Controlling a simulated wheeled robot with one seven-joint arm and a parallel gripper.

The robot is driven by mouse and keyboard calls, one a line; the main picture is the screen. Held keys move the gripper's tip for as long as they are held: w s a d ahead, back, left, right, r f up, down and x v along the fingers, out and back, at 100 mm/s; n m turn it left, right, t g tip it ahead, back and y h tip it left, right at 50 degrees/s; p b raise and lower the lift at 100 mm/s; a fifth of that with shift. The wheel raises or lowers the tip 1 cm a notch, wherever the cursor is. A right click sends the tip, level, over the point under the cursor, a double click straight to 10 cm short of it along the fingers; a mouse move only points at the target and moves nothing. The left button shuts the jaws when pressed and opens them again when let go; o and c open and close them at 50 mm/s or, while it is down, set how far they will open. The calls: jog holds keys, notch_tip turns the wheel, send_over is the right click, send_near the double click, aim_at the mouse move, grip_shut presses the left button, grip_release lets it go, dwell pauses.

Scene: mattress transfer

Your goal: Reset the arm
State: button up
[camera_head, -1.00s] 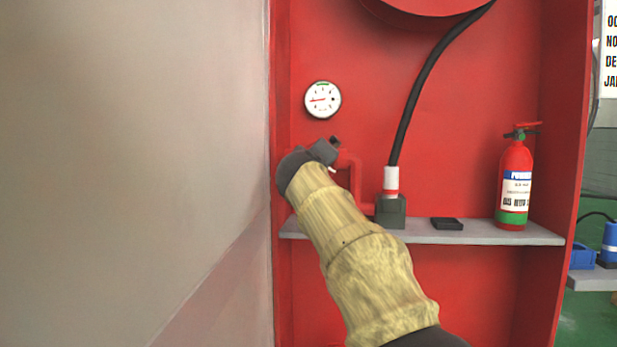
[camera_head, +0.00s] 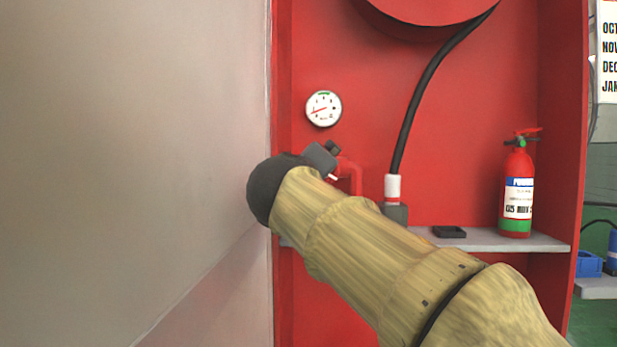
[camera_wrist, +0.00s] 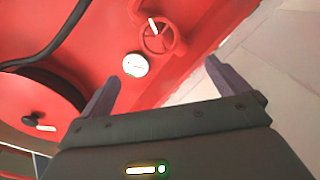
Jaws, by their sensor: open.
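My arm, in a tan sleeve, reaches up and left across the head view in front of a red cabinet (camera_head: 450,120). Its dark wrist end is at the cabinet's left edge, and the fingers are hidden there. In the wrist view, my gripper (camera_wrist: 160,85) is open and empty, with two dark fingers wide apart. A red valve wheel (camera_wrist: 162,36) and a round white gauge (camera_wrist: 135,65) show beyond the fingers. The gauge also shows in the head view (camera_head: 323,108), above my wrist.
A grey shelf (camera_head: 500,240) holds a red fire extinguisher (camera_head: 517,190) at right and a small black block (camera_head: 449,232). A black hose (camera_head: 412,110) drops from a red reel (camera_head: 420,15). A pale wall (camera_head: 120,150) fills the left side.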

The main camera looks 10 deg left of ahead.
jog(key=d+f+m+g+p, duration=0.1)
jog(key=d+f+g+p, duration=0.4)
jog(key=f, duration=0.5)
jog(key=d+f+m+g+p, duration=0.1)
jog(key=d+f+g+p, duration=0.3)
jog(key=d+f+p, duration=0.45)
jog(key=s+d+f+m+g+p, duration=0.3)
jog(key=s+d+f+m+p, duration=0.15)
jog(key=s+f, duration=0.4)
jog(key=s+d+f+m+g+p, duration=0.3)
jog(key=s+f+p, duration=0.2)
jog(key=s, duration=0.7)
notch_tip(320, 180, up, 38)
jog(key=p, duration=3.7)
jog(key=shift+d+y, duration=0.15)
jog(key=shift+y, duration=0.15)
